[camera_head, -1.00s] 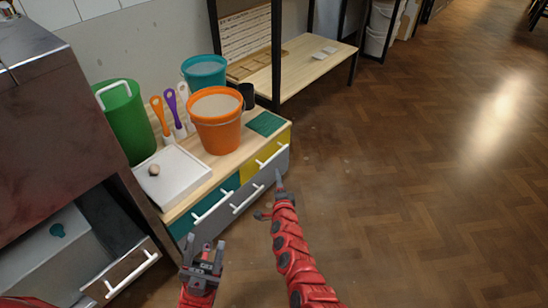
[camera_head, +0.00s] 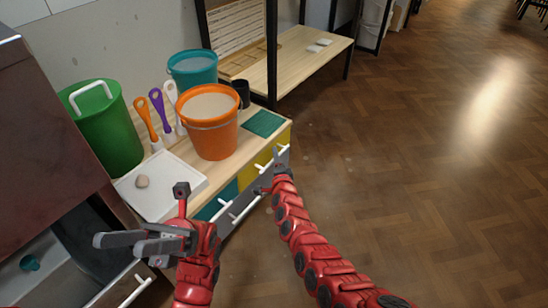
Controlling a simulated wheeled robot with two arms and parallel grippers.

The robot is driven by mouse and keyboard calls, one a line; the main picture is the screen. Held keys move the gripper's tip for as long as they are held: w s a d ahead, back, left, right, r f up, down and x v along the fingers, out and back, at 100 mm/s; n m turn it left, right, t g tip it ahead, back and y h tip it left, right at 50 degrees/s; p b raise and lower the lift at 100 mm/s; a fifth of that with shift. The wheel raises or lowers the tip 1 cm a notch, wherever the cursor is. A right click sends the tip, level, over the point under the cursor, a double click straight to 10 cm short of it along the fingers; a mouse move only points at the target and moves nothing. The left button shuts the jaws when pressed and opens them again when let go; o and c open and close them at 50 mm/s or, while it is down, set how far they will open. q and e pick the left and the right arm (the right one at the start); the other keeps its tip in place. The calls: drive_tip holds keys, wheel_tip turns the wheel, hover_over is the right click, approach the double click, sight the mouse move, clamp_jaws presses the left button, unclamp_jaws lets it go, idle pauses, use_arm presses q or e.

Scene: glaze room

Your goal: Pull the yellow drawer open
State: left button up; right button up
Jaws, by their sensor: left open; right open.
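The yellow drawer (camera_head: 252,172) is at the upper right of the low cabinet, with a white bar handle (camera_head: 268,162) across its front. It looks closed. My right gripper (camera_head: 278,170) is at the yellow drawer's front, close to the handle, and partly covers it. It is open; whether it touches the handle I cannot tell. My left gripper (camera_head: 150,218) is open and empty, in front of the cabinet's left end, near the white tray (camera_head: 190,190).
A teal drawer (camera_head: 218,203) is left of the yellow one, with a grey drawer (camera_head: 238,212) below. An orange bucket (camera_head: 208,140), a teal bucket (camera_head: 193,70), brushes and a green bin (camera_head: 105,130) stand behind. Floor at right (camera_head: 430,190) is clear.

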clamp_jaws()
idle(0.3)
idle(1.2)
